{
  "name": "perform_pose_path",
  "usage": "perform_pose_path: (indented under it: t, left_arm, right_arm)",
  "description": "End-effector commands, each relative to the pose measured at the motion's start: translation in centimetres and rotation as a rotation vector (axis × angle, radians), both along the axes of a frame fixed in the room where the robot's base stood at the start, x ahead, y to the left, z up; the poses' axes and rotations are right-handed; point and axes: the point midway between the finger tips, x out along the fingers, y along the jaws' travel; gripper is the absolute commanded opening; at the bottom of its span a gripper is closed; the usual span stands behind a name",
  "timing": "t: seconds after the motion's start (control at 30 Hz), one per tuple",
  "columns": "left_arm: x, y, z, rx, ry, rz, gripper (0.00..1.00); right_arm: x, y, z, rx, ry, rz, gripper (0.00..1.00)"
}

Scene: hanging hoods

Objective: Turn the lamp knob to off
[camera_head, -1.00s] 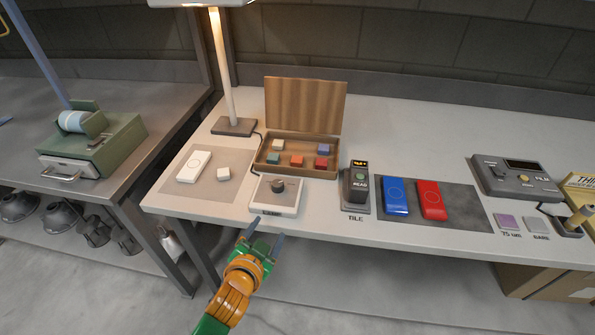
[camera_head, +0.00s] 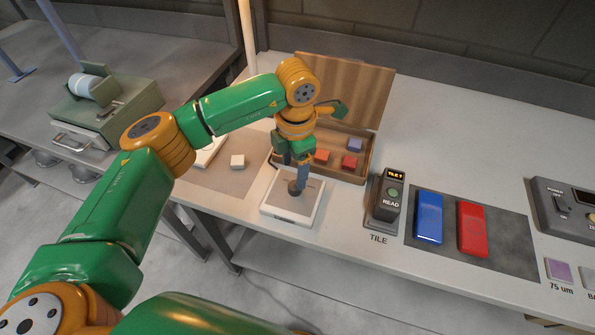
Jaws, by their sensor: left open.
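The lamp knob (camera_head: 294,189) is a small dark dial on a white square control box (camera_head: 281,211) near the table's front edge. My left gripper (camera_head: 299,182) points down over the knob, with its blue-grey fingers right at it. It is open; whether the fingers touch the knob I cannot tell. The knob's pointer is partly hidden by the fingers. The lamp's pale post (camera_head: 248,38) rises at the top; its head is out of view and its base is hidden behind my arm. My right gripper is not in view.
A wooden box (camera_head: 352,170) with coloured cubes stands open behind the knob, partly behind my arm. The TILE reader (camera_head: 387,200), a blue block (camera_head: 429,218) and a red block (camera_head: 471,228) stand to the right.

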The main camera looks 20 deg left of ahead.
Motion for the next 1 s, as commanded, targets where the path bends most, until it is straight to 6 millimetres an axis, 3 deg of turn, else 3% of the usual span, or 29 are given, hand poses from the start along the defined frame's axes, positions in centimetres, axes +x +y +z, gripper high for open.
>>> perform_pose_path:
  t: [0.23, 0.53, 0.57, 0.8, 1.0]
  left_arm:
    - [0.0, 0.0, -4.4, -0.005, 0.005, -0.002, 0.71]
    - [0.1, 0.0, -5.5, -0.008, 0.002, -0.004, 0.71]
    - [0.1, 0.0, -5.5, -0.008, 0.002, -0.004, 0.68]
    - [0.1, -0.1, -5.5, -0.008, 0.002, -0.004, 0.04]
    - [0.1, -0.1, -5.5, -0.01, 0.002, 0.0, 0.0]
  right_arm:
    - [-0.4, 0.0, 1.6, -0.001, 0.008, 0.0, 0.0]
    - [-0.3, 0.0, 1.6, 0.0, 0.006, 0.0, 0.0]
    - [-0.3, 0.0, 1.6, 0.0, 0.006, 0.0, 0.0]
    - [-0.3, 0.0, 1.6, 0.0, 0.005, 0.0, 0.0]
    - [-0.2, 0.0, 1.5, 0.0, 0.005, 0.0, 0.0]
